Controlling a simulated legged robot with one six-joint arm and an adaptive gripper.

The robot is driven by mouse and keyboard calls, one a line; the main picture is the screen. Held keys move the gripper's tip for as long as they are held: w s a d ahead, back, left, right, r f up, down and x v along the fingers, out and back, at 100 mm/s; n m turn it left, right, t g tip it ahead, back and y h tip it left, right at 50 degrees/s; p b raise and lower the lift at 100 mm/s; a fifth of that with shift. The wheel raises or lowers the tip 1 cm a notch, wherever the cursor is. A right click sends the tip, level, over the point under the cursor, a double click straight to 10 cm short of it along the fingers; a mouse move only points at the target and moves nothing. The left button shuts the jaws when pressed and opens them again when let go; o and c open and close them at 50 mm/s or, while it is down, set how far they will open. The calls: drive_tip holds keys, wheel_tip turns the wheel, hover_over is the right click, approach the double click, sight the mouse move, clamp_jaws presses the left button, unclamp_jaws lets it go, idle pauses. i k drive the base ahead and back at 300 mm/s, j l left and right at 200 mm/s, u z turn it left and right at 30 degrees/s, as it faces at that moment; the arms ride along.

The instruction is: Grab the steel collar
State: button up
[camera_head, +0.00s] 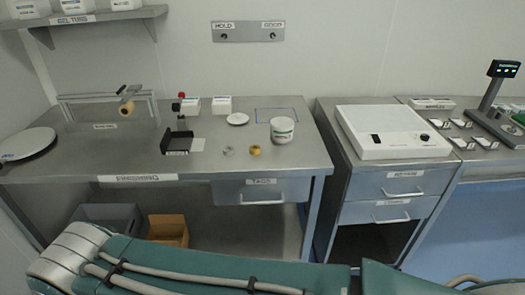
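A small silver-grey ring, which looks like the steel collar (228,151), lies on the steel bench (300,163) near its front edge. A brass-coloured ring (255,151) lies just to its right, apart from it. Nothing covers either ring. My green arm crosses the bottom of the view, below the bench front. My gripper is outside the picture, so its fingers and anything in them are hidden.
A white tub (282,131) stands right of the rings, and a black holder (179,143) stands to their left. A white lid (238,119) lies behind them. A drawer (262,191) is under the bench. Bare bench lies in front of the rings.

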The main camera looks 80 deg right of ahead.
sight(228, 151)
drive_tip(key=z, duration=2.25)
drive_tip(key=i+j+z, duration=0.1)
drive_tip(key=i, duration=0.45)
drive_tip(key=i+j, duration=0.25)
drive_tip(key=i, duration=0.3)
drive_tip(key=i+l+z, duration=0.05)
